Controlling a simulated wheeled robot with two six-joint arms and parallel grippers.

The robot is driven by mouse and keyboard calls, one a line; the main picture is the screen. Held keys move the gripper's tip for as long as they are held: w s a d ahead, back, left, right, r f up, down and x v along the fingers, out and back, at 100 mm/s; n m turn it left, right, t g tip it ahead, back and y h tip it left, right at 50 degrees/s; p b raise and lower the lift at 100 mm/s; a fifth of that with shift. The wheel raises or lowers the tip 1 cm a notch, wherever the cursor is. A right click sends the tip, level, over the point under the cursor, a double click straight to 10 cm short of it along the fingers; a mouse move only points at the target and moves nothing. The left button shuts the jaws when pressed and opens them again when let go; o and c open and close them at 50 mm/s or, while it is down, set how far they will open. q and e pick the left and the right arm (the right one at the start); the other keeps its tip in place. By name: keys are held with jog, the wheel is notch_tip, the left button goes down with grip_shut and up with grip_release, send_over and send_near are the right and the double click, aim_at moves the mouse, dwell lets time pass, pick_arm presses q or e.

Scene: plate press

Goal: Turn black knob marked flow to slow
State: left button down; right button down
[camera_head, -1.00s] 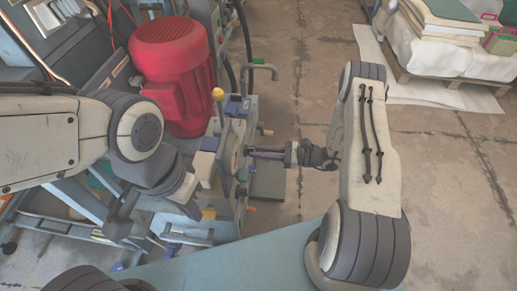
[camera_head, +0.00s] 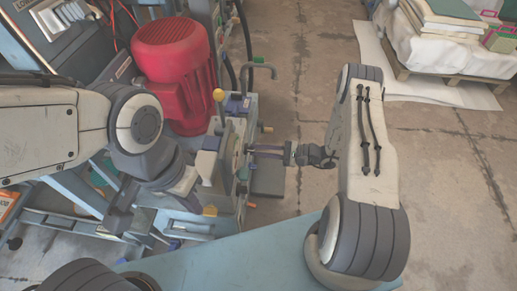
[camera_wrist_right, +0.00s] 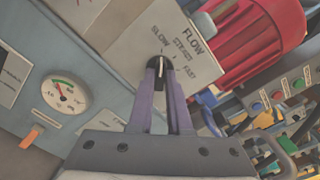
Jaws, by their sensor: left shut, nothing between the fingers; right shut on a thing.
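The black knob (camera_wrist_right: 158,73) is on a pale panel marked FLOW (camera_wrist_right: 130,28), with SLOW, STEADY and FAST printed around it. The knob's white line points up toward the SLOW label in the right wrist view. My right gripper (camera_wrist_right: 160,72) is shut on the knob with its purple fingers on either side. In the head view my right gripper (camera_head: 253,151) reaches the machine's side from the right; the knob is hidden there. My left gripper (camera_head: 128,226) is shut and empty, low over the frame at the left.
A red motor (camera_head: 172,75) stands behind the machine. A round gauge (camera_wrist_right: 65,96) and several coloured buttons (camera_wrist_right: 275,95) flank the panel in the wrist view. A yellow-knobbed lever (camera_head: 218,95) stands near my right gripper. Bare floor (camera_head: 300,60) lies to the right.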

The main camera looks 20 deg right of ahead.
jog(key=shift+w+d+f, duration=0.1)
dwell(0.3)
jog(key=c, duration=0.9)
grip_release()
jog(key=shift+o, duration=0.2)
jog(key=p+v, duration=0.1)
jog(key=v, duration=0.9)
jog(key=shift+d+p, duration=0.2)
jog(key=shift+p, duration=0.15)
